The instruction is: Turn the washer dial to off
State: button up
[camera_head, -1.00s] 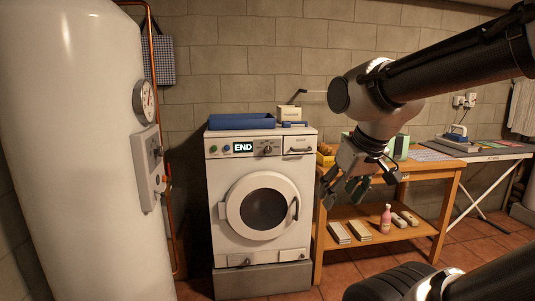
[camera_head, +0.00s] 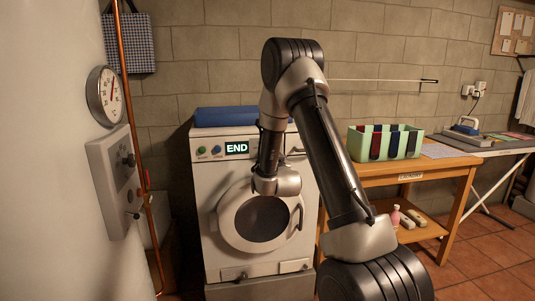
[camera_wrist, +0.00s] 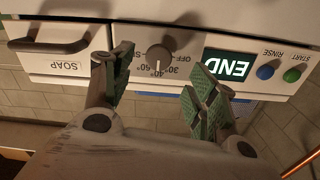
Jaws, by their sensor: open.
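The white washer (camera_head: 215,215) stands against the wall, its display (camera_head: 237,148) reading END. My arm hides the dial in the head view. The wrist view, upside down, shows the grey round dial (camera_wrist: 158,54) on the panel, with OFF, 30°, 40° and 60° printed around it. A pale mark on the dial seems to face 40°, but it is small. My gripper (camera_wrist: 158,78) is open and empty, with green-padded fingers on either side of the dial in that view. Whether they touch it, I cannot tell. My fingers are hidden in the head view.
Start and rinse buttons (camera_wrist: 278,73) sit beside the display; the soap drawer (camera_wrist: 60,55) is on the dial's other side. A blue tray (camera_head: 232,116) lies on the washer. A wooden table (camera_head: 440,172) with a green bin (camera_head: 360,147) stands right; a white tank (camera_head: 60,220) stands left.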

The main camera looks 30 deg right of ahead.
jog(key=x, duration=0.7)
jog(key=shift+w, duration=0.25)
jog(key=shift+d, duration=0.15)
jog(key=c, duration=1)
